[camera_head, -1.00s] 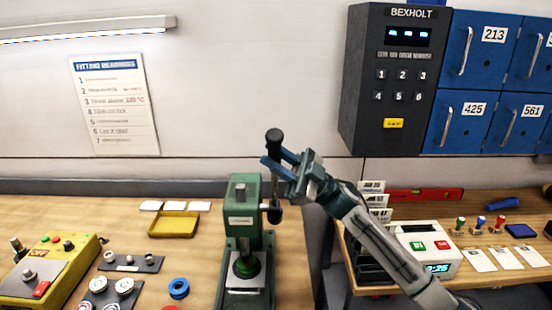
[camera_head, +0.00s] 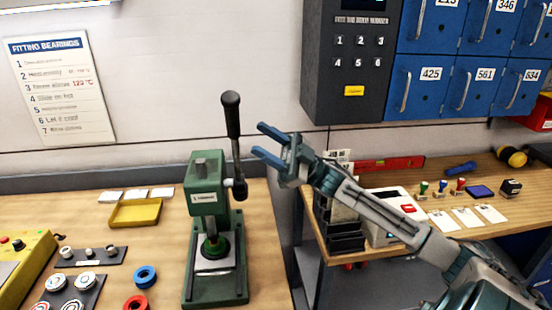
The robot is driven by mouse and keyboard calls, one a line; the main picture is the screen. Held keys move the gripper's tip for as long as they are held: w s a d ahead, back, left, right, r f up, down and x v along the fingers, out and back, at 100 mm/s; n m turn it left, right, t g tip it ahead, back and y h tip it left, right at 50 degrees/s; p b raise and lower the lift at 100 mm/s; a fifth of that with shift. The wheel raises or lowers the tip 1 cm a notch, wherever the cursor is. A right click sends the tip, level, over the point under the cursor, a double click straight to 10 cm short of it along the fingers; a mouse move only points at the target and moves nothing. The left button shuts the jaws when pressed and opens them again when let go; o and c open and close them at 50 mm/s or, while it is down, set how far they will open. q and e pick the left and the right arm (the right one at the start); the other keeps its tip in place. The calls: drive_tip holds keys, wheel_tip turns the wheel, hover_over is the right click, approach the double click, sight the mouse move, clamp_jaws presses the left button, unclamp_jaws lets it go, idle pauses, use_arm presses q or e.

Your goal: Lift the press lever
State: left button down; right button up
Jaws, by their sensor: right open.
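The green arbor press (camera_head: 207,205) stands on the left wooden bench. Its lever (camera_head: 235,145) points upward from the pivot on the press's right side, nearly upright, with a black grip (camera_head: 231,112) at the top. My right gripper (camera_head: 261,141) is open and empty. Its two blue fingers point left toward the lever, and a gap shows between fingertips and lever. My left gripper is not in view.
A yellow tray (camera_head: 136,213) and blue (camera_head: 145,276) and red (camera_head: 136,302) rings lie left of the press. A gap separates this bench from the right bench, which holds a white time clock (camera_head: 393,213) and stamps. Blue lockers (camera_head: 428,88) are on the wall.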

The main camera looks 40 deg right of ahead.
drive_tip(key=shift+b+v, duration=0.35)
drive_tip(key=shift+v, duration=1)
